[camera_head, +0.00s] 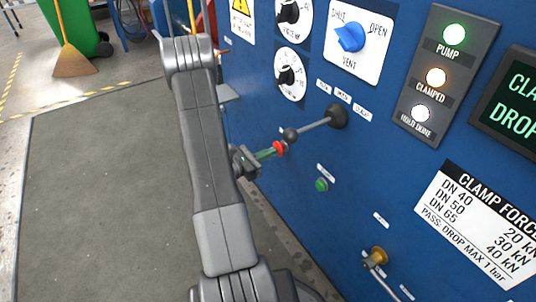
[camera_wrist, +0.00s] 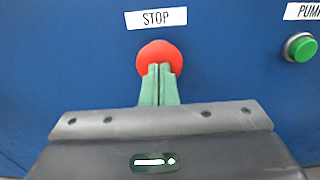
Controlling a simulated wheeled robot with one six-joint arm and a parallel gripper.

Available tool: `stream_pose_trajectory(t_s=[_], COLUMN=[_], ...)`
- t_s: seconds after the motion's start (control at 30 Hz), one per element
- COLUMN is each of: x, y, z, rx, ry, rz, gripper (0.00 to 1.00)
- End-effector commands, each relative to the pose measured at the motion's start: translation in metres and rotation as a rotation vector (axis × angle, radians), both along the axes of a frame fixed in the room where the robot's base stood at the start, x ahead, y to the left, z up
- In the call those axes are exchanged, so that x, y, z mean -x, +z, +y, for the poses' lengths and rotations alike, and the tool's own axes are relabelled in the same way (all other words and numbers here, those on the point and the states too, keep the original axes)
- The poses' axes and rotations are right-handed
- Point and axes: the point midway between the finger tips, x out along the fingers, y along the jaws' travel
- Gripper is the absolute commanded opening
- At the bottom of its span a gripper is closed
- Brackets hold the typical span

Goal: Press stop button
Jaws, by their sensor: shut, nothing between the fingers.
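The red stop button (camera_wrist: 160,48) is round and sits just below a white STOP label (camera_wrist: 156,18) on the blue panel. My gripper (camera_wrist: 160,68) is shut and empty, its two green fingertips together. The fingertips overlap the lower middle of the button in the wrist view and hide that part. In the head view the tips of my gripper (camera_head: 272,151) meet the near side of the red button (camera_head: 279,148). I cannot tell whether they press it in or only touch it.
A lever with a dark ball knob (camera_head: 291,134) sticks out right beside the button. A green pump button (camera_wrist: 301,46) is to the right, also seen in the head view (camera_head: 321,185). A brass fitting (camera_head: 376,257) is lower right. Pump, clamped and hold done lamps (camera_head: 436,76) are lit.

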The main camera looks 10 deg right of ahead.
Motion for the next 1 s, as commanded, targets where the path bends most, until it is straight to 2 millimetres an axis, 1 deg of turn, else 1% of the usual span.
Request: stream_pose_trajectory(t_s=[0.27,0.37,0.5,0.6,0.87,1.0], x=[0.0,-0.002,-0.006,-0.007,-0.008,-0.009], y=[0.0,0.0,0.0,0.001,0.002,0.002], z=[-0.001,-0.006,-0.017,-0.02,-0.021,-0.016], rx=[0.0,0.0,0.001,0.001,0.001,0.001], ry=[0.0,-0.002,-0.003,-0.003,-0.006,-0.005], rz=[0.0,-0.001,-0.001,-0.003,-0.008,-0.008], gripper=[0.0,0.0,0.0,0.0,0.0,0.0])
